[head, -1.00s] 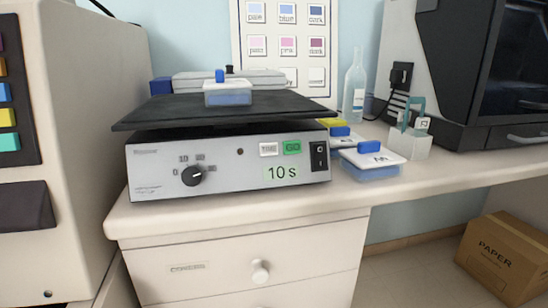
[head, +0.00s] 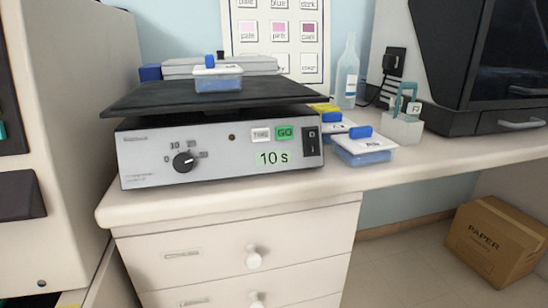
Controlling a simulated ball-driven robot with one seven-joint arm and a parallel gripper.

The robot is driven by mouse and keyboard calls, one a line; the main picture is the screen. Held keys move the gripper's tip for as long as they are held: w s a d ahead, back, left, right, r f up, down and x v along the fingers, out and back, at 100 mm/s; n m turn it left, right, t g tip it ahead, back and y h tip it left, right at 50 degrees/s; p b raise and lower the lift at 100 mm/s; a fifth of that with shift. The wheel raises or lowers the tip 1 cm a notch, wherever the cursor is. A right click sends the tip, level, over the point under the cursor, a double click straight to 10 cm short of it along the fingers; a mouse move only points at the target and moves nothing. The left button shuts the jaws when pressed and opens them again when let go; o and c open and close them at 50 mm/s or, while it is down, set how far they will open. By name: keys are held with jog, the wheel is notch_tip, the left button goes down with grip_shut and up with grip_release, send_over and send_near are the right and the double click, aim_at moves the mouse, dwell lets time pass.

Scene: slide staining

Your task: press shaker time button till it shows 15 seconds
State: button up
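The shaker (head: 215,165) stands on the white bench, with a silver-grey front panel and a dark platform (head: 150,97) on top. Its white TIME button (head: 261,134) is at the right of the panel, beside the green GO button (head: 285,133). The display (head: 272,157) below them reads 10 s. A black dial (head: 184,162) is at the left of the panel and a black power switch (head: 311,141) at the right end. A lidded tray with a blue knob (head: 218,81) sits on the platform. My gripper is not in view.
More lidded trays (head: 364,152) stand just right of the shaker. A rack with a teal handle (head: 403,127) and a clear bottle (head: 347,75) stand beyond. A cabinet (head: 60,140) rises at the left. The bench edge in front of the shaker is clear.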

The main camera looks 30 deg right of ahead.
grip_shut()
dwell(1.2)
